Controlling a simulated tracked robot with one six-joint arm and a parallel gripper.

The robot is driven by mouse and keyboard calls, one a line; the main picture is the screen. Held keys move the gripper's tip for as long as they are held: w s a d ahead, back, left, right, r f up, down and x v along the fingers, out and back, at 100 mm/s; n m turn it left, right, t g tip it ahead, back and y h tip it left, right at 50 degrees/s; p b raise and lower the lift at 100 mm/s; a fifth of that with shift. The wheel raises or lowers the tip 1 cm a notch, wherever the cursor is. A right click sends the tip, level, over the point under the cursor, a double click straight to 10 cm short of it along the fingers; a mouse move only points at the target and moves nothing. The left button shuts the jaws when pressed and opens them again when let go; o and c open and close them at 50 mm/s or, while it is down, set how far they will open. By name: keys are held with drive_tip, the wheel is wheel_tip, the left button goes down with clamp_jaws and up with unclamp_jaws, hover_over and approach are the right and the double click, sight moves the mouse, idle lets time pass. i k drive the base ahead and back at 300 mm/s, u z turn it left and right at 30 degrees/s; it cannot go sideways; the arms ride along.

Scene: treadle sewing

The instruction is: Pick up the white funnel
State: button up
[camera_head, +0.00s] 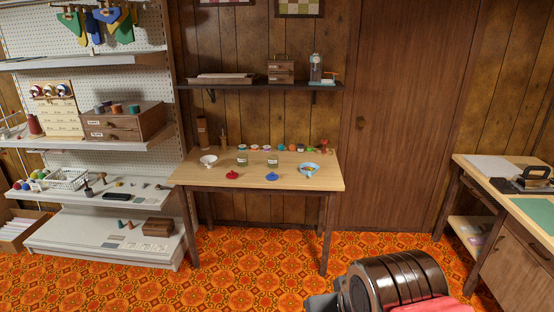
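A small white vessel (209,160) with a flared rim, which looks like the white funnel, stands at the left of the wooden table (225,178). Its wide mouth is up and its narrow end rests on the table. Nothing touches it. My gripper's fingers do not show.
Near the funnel are a red lid (232,176), a blue lid (271,177), two jars (242,161) (272,161) and a blue bowl (309,170). Several small coloured items line the table's back. Shelves (110,196) stand left; a workbench (530,192) stands right. Patterned floor before the table is clear.

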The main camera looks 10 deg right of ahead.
sight(209, 160)
drive_tip(key=i, duration=1.55)
drive_tip(key=z, duration=2.75)
